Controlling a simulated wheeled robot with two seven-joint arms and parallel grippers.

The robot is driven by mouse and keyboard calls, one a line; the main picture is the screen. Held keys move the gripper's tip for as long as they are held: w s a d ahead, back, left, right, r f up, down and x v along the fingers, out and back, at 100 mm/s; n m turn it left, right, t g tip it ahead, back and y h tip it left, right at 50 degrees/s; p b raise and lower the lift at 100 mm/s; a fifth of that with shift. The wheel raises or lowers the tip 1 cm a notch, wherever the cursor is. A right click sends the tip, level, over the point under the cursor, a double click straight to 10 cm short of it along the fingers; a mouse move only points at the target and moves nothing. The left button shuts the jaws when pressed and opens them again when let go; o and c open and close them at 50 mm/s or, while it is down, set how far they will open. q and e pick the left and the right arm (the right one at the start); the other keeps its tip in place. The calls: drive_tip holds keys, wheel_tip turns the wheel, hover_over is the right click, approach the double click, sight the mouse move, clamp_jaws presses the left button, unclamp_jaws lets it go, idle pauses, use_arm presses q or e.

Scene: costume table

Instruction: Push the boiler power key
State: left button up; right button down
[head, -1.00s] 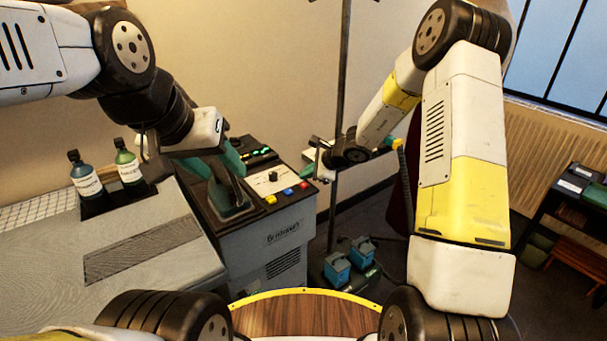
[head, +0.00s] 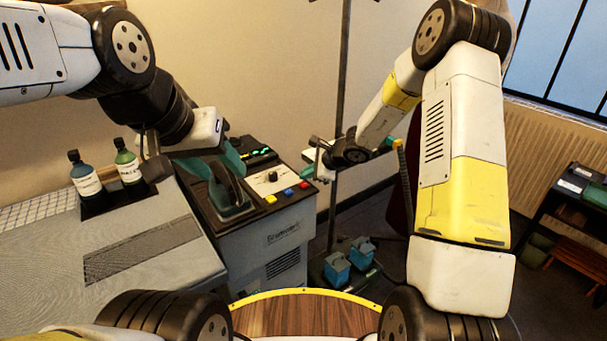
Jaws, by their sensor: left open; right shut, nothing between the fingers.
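The boiler (head: 268,240) is a grey box with a dark-edged control panel on top, left of centre. The panel carries a yellow key (head: 270,199), a blue key (head: 288,192) and a red key (head: 304,186) along its front edge. I cannot tell which is the power key. A dial (head: 272,177) sits on a pale plate behind them. My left gripper (head: 195,158) is open above the left side of the boiler, left of the keys and apart from them; its fingers are partly hidden. My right gripper (head: 319,155) is shut and empty, beyond the panel's right end.
A green iron (head: 231,200) stands on the boiler's left part, close to my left gripper. Two bottles (head: 86,180) stand in a dark holder on the grey board (head: 150,235). A dark pole (head: 341,110) rises behind the boiler. Blue containers (head: 336,268) sit low at its right.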

sight(306, 186)
drive_tip(key=shift+f, duration=0.4)
drive_tip(key=shift+f, duration=0.5)
idle(0.5)
drive_tip(key=shift+r, duration=0.95)
wheel_tip(306, 186, up, 6)
idle(0.5)
